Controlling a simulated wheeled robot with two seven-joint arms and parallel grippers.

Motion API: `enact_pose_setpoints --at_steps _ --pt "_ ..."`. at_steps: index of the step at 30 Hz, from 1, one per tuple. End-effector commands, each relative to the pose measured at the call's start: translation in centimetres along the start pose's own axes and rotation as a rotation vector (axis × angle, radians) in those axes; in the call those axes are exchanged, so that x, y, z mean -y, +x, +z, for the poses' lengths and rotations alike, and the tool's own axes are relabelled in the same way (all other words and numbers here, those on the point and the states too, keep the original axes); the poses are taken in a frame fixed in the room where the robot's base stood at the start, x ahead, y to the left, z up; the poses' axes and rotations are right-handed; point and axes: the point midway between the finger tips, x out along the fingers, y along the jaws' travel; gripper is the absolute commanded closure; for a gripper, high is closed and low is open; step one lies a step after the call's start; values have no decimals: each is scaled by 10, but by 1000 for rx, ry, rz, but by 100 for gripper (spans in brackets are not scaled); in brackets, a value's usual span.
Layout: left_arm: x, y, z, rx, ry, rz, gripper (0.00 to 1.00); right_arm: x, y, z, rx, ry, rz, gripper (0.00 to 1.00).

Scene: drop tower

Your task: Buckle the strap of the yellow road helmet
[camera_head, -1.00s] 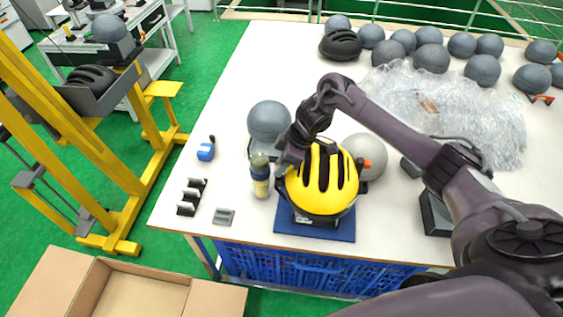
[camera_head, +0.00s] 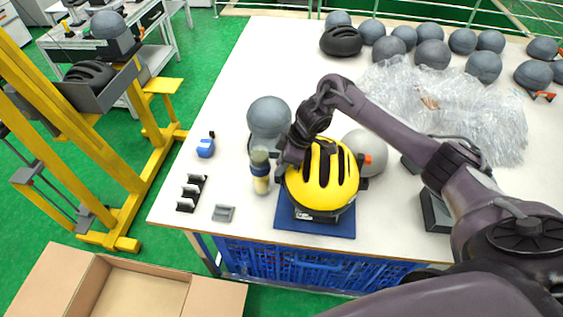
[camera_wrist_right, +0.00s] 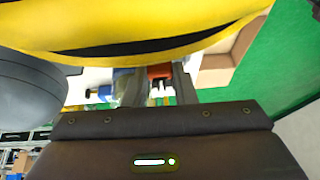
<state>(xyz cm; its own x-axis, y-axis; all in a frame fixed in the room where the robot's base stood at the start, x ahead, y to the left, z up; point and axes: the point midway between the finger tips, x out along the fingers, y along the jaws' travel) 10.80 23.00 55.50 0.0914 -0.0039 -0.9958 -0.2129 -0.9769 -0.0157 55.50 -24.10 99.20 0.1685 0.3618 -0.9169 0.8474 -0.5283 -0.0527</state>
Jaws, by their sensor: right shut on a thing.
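The yellow helmet (camera_head: 324,185) with black vents sits on a stand over a blue mat (camera_head: 338,232) near the table's front edge. My right gripper (camera_head: 281,168) is at the helmet's left side, low by its rim. In the right wrist view the helmet (camera_wrist_right: 190,22) fills the top. There the right gripper (camera_wrist_right: 158,86) is shut on a small orange-red buckle piece (camera_wrist_right: 160,71) just below the helmet's edge. The strap itself is mostly hidden, and I cannot tell whether the buckle is joined. My left gripper is not in view.
A bottle (camera_head: 260,172) stands close left of the right gripper, with a grey head form (camera_head: 268,119) behind. A light grey ball (camera_head: 364,150) is right of the helmet. A black rack (camera_head: 191,193) and grey block (camera_head: 223,213) lie left. An open carton (camera_head: 140,297) is below the table.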

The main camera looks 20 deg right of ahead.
Motion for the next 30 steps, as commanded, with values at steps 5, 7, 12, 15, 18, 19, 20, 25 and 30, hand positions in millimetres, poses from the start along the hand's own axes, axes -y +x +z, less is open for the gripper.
enact_pose_setpoints --at_steps 5,7,12,15,18,19,20,25,30 --pt "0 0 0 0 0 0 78 0 1 0 0 0 0 61" --pt "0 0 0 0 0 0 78 0 1 0 0 0 0 52" --pt "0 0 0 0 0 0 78 0 1 0 0 0 0 50" --pt "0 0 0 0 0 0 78 0 0 0 0 0 1 50" --pt "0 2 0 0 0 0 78 -1 -5 0 -2 0 3 50" --pt "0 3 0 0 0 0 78 -1 -8 0 -2 -1 3 50" --pt "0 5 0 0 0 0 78 -2 -12 0 -3 -2 3 50" --pt "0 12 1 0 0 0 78 -2 -41 1 -2 -2 5 50" --pt "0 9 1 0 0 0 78 -2 -69 0 0 -3 5 50"
